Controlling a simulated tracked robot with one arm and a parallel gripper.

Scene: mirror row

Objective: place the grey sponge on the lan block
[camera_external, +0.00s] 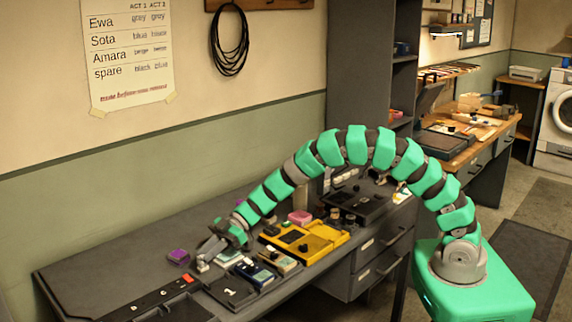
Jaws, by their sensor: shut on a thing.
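My gripper (207,254) is at the end of my green arm, low over the left part of the grey bench. It is shut on a small pale grey piece, which looks like the grey sponge (211,245); the jaws hide part of it. Just right of it are several small blocks or cases: a pale teal-topped one (229,257), a dark blue one (255,273), a tan one (280,262) and a black one (231,291). No "lan" label is readable, so I cannot tell which is the lan block.
A purple sponge (179,256) lies left of my gripper. A long dark strip (150,300) runs along the front left. The bench's far left surface (90,272) is clear. A list (128,50) hangs on the wall.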

